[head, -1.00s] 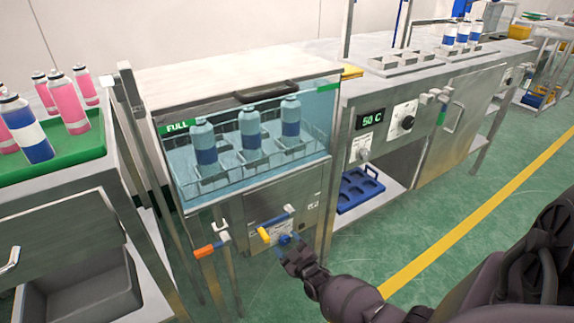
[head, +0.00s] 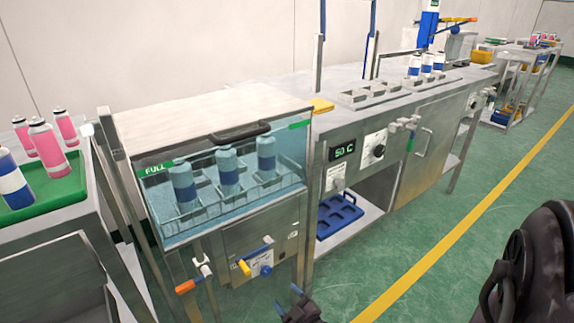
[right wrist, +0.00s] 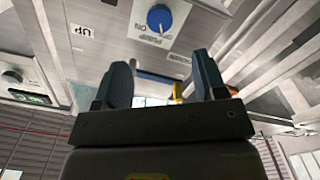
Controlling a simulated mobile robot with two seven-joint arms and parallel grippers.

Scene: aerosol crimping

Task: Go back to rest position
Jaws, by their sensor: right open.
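My right gripper (head: 288,298) is low in the head view, in front of the water bath and just below and right of its blue knob (head: 266,270). It is open and empty. In the right wrist view its two fingers (right wrist: 163,80) are apart, with the knob (right wrist: 159,18) on the grey panel beyond them. The water bath (head: 225,115) has a clear front, a green FULL mark, and three blue-and-light cans (head: 228,172) standing upright in the water. My left gripper is out of view.
Yellow-ended (head: 244,268) and orange-ended (head: 186,287) handles stick out from the bath front. A green tray (head: 60,192) with pink and blue cans is at left. A 50 C panel (head: 343,152) and blue rack (head: 340,215) are right of the bath. Green floor (head: 450,270) is open at right.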

